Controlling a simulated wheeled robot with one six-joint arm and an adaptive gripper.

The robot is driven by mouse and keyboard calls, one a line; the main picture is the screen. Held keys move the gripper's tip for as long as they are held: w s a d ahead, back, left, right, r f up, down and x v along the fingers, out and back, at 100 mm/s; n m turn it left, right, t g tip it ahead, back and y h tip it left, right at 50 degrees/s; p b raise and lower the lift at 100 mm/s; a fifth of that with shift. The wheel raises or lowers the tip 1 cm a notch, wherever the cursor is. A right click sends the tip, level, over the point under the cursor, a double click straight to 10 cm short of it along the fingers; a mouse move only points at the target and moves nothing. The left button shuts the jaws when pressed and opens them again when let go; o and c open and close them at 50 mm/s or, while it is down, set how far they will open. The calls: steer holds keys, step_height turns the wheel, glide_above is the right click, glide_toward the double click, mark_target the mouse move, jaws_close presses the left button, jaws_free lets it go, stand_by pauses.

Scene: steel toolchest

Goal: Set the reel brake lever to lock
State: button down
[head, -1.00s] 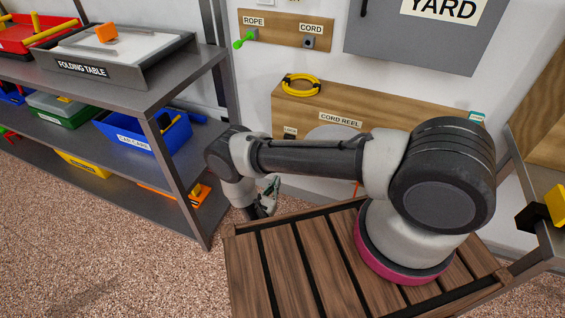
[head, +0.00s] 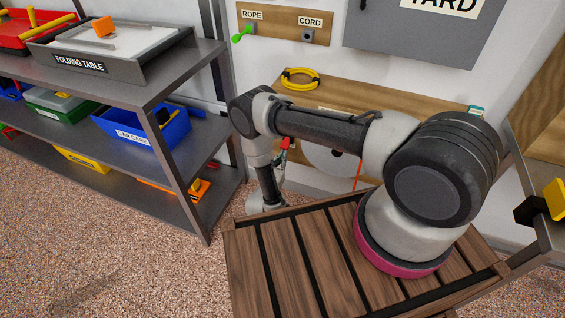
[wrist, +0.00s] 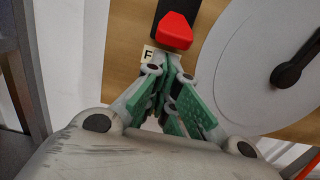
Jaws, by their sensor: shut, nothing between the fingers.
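The reel brake lever (wrist: 175,32) has a red knob on a black bar. In the wrist view it is at the top, just beyond my fingertips. My gripper (wrist: 167,62) is shut and empty, with its tips just below the knob; I cannot tell whether they touch it. A pale label (wrist: 148,54) starting with "F" is partly hidden behind the fingers. The grey reel disc (wrist: 235,75) with a black crank is to the right. In the head view the red knob (head: 286,142) and the reel disc (head: 332,162) show beneath my arm.
A grey shelf unit (head: 185,85) with bins stands close on the left. The floor at front left is clear.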

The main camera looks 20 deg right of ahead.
mark_target(283, 147)
steer(key=shift+s+r, duration=0.1)
steer(key=shift+r, duration=0.15)
steer(key=shift+s+a+r+g+y, duration=0.25)
steer(key=shift+r+g+y, duration=0.15)
steer(key=shift+g, duration=0.2)
stand_by(0.3)
steer(key=r+g+y, duration=0.1)
steer(key=s+r+g+y, duration=0.1)
steer(key=r+g, duration=0.1)
steer(key=a+r+g+y, duration=0.1)
steer(key=g+y, duration=0.1)
steer(key=shift+s+r, duration=0.15)
steer(key=shift+s, duration=0.05)
stand_by(0.3)
steer(key=shift+r, duration=0.15)
steer(key=shift+r, duration=0.65)
